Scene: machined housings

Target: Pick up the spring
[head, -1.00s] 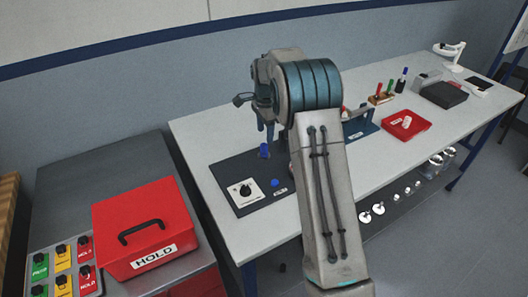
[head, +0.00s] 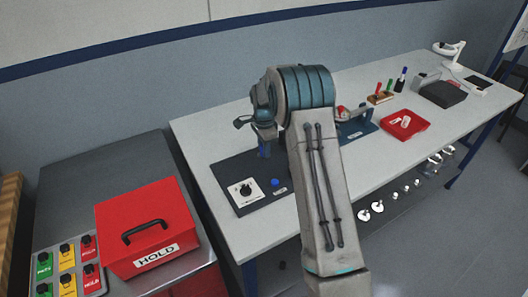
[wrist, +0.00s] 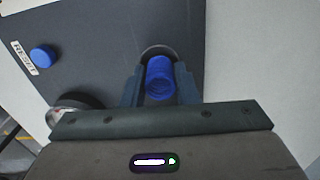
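The spring looks to be the blue ribbed cylinder (wrist: 159,80) in the wrist view. It stands upright at a round grey holder (wrist: 158,50) at the edge of the dark mat. My gripper (wrist: 160,88) has one finger on each side of it, very close. I cannot tell whether the fingers touch it or leave a thin gap. In the head view my gripper (head: 264,149) points down at the back of the dark mat (head: 228,178). My arm and wrist hide part of that area, and the spring is not clear there.
A blue button (wrist: 42,56) with a RESET label lies on the mat. A white plate with a black knob (head: 245,191) sits at its front. A red HOLD box (head: 148,228) stands on the side bench. A red tray (head: 405,125) lies further right. The bench front is clear.

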